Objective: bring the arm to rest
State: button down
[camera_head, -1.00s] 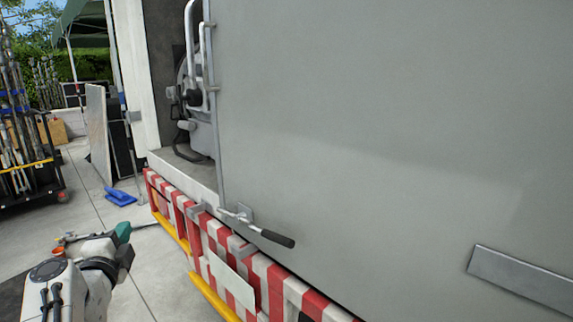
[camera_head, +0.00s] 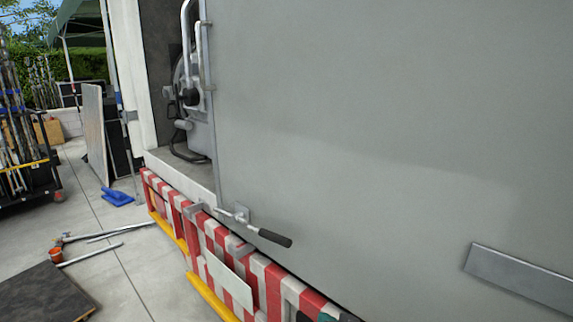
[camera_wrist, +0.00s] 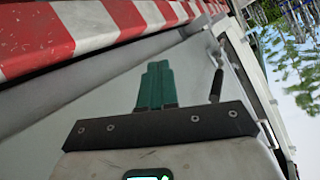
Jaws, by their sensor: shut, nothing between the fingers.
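My gripper (camera_wrist: 157,82) shows in the wrist view with its two green fingers together and nothing between them. In the head view only a small dark and green piece of it (camera_head: 327,317) shows at the bottom edge, below the truck's door. The grey truck door (camera_head: 380,130) fills most of the head view. Its latch handle with a black grip (camera_head: 274,238) sticks out near the lower left corner and also shows in the wrist view (camera_wrist: 216,86), beyond the fingers and to their right. The rest of my arm is out of the head view.
The red-and-white striped bumper (camera_head: 262,272) runs below the door and crosses the top of the wrist view (camera_wrist: 85,22). A loaded cart (camera_head: 28,180) stands farther back.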

jog(key=s+d+f+g+h, duration=0.1)
jog(key=s+d+f+g, duration=0.3)
jog(key=s, duration=0.6)
jog(key=s+d+f+n+g+h, duration=0.1)
jog(key=s+d+f+h, duration=0.1)
jog(key=s+d, duration=0.65)
jog(key=s+d+f+g+h, duration=0.1)
jog(key=s+d+f+g, duration=0.25)
jog(key=s, duration=0.85)
jog(key=s+d+r+g+h, duration=0.1)
jog(key=s+r+g, duration=0.1)
jog(key=s, duration=1.2)
jog(key=shift+d+r+m+g, duration=0.15)
jog(key=shift+d+m+g, duration=0.05)
jog(key=shift+m+g, duration=0.2)
jog(key=shift+w, duration=0.1)
